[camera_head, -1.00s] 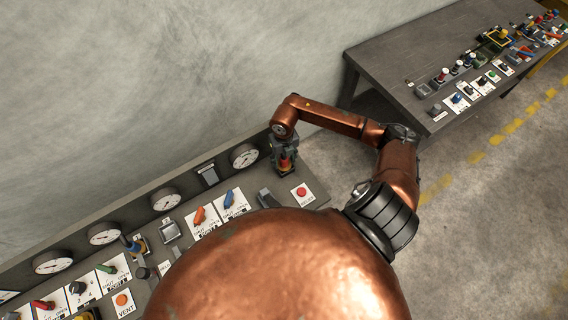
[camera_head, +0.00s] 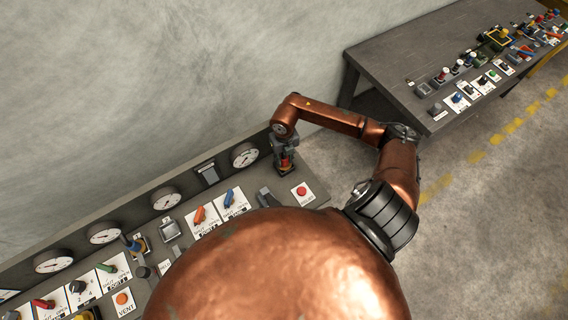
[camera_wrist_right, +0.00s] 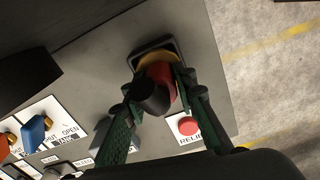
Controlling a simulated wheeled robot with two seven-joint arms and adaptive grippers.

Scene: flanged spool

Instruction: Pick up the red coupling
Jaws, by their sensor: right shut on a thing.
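The red coupling (camera_wrist_right: 161,74) stands on a dark, square-based fitting with a yellow ring (camera_wrist_right: 157,58) near the right end of the grey panel. A black cylindrical part (camera_wrist_right: 154,97) sits at its near end in the wrist view. My right gripper (camera_head: 286,163) reaches down over the coupling from above. In the wrist view, its green fingers lie on either side of the coupling and it is shut on it. In the head view, the gripper partly hides the coupling (camera_head: 285,159). My left gripper is not in view.
A red button (camera_head: 301,191) on a white label is just right of the coupling. A gauge (camera_head: 244,155) and blue (camera_head: 229,198) and orange (camera_head: 199,214) handles are to the left. A second table (camera_head: 395,75) with several parts stands at upper right.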

